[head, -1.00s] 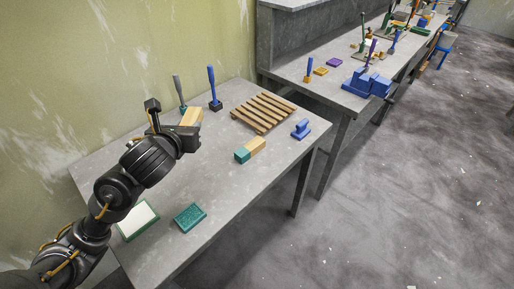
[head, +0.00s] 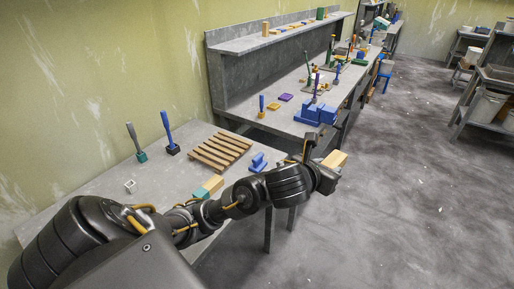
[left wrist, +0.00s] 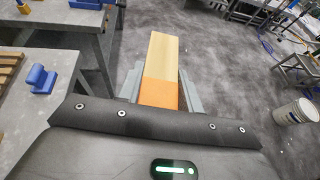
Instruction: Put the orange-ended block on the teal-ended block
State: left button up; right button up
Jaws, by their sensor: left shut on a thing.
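My left gripper (head: 322,168) is shut on the orange-ended block (head: 336,159) and holds it in the air, past the right edge of the near table and above the floor. In the left wrist view the block (left wrist: 161,70) is pale wood with its orange end towards the palm, between the fingers. The teal-ended block (head: 211,184) lies on the near table, well to the left of my gripper; my arm passes close in front of it. My right gripper is not in view.
The near table (head: 100,193) also holds a slatted wooden rack (head: 220,150), a blue block-like piece (head: 258,162), a blue-handled tool (head: 168,132), a grey-handled tool (head: 135,142) and a small white square piece (head: 130,186). A cluttered bench stands behind. Open floor lies right.

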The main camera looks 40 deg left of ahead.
aim_at(208, 185)
jog(key=z, duration=0.15)
jog(key=i, duration=2.8)
jog(key=u, duration=3.75)
jog(key=i, duration=0.5)
